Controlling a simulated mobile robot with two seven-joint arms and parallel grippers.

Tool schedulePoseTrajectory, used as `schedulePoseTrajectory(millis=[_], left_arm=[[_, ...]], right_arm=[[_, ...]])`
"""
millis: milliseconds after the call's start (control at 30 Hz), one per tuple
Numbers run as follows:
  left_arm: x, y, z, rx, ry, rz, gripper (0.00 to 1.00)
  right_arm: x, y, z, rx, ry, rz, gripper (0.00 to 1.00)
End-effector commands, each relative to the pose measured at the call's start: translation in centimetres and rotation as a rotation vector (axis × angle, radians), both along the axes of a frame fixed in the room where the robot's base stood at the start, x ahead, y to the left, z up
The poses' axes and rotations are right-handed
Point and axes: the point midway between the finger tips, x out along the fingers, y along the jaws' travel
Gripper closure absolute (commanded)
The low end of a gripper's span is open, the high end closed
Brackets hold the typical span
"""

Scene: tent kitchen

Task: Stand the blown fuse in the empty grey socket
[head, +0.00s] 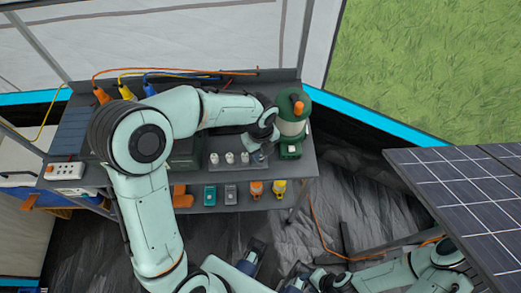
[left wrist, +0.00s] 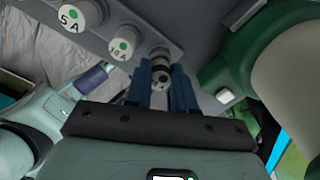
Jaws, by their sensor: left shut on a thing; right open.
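My left gripper (head: 259,156) is over the right end of a grey fuse rail (head: 222,166). In the left wrist view its blue fingers are shut on a small pale fuse with a dark band (left wrist: 161,72). The fuse is in line with a round fitting at the rail's end; I cannot tell whether it is seated. The rail (left wrist: 150,29) also carries white fuses marked 5 A (left wrist: 79,14) and 10 A (left wrist: 123,44). The grey socket's opening is hidden or not distinguishable. My right gripper (head: 297,283) is open, low in the head view, away from the bench and partly cut off.
A green lantern-like object with an orange top (head: 292,112) stands close to the right of my left gripper. Solar panels (head: 465,190) are at right.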

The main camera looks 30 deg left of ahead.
Motion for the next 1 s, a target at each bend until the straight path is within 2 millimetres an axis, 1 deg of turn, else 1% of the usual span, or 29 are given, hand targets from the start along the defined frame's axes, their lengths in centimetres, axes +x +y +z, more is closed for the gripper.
schedulePoseTrajectory(millis=[500, 533, 567, 600, 633, 900, 1000], left_arm=[[-0.01, -0.01, -1.11, 0.0, 0.0, 0.0, 1.0], [0.0, -0.01, -1.12, 0.0, 0.0, 0.0, 0.73], [0.01, -0.01, -1.08, 0.0, 0.0, 0.0, 0.63], [0.01, -0.01, -1.06, 0.0, 0.0, 0.0, 0.5], [0.01, -0.01, -1.06, 0.0, 0.0, 0.0, 0.47], [0.0, 0.0, -1.05, 0.0, 0.0, 0.0, 0.47], [0.0, 0.0, -1.05, 0.0, 0.0, 0.0, 0.47]], right_arm=[[-0.14, 0.0, -0.64, 0.0, 0.002, 0.0, 0.57], [-0.14, 0.0, -0.64, 0.0, 0.002, 0.0, 0.57], [-0.13, 0.0, -0.61, 0.0, 0.002, 0.0, 0.57], [-0.13, 0.0, -0.6, 0.0, 0.002, 0.0, 0.57], [-0.12, 0.0, -0.59, 0.0, 0.002, 0.0, 0.57], [-0.1, 0.0, -0.58, 0.0, 0.001, -0.001, 0.57], [0.32, -0.02, -0.41, -0.001, -0.012, -0.003, 0.57]])
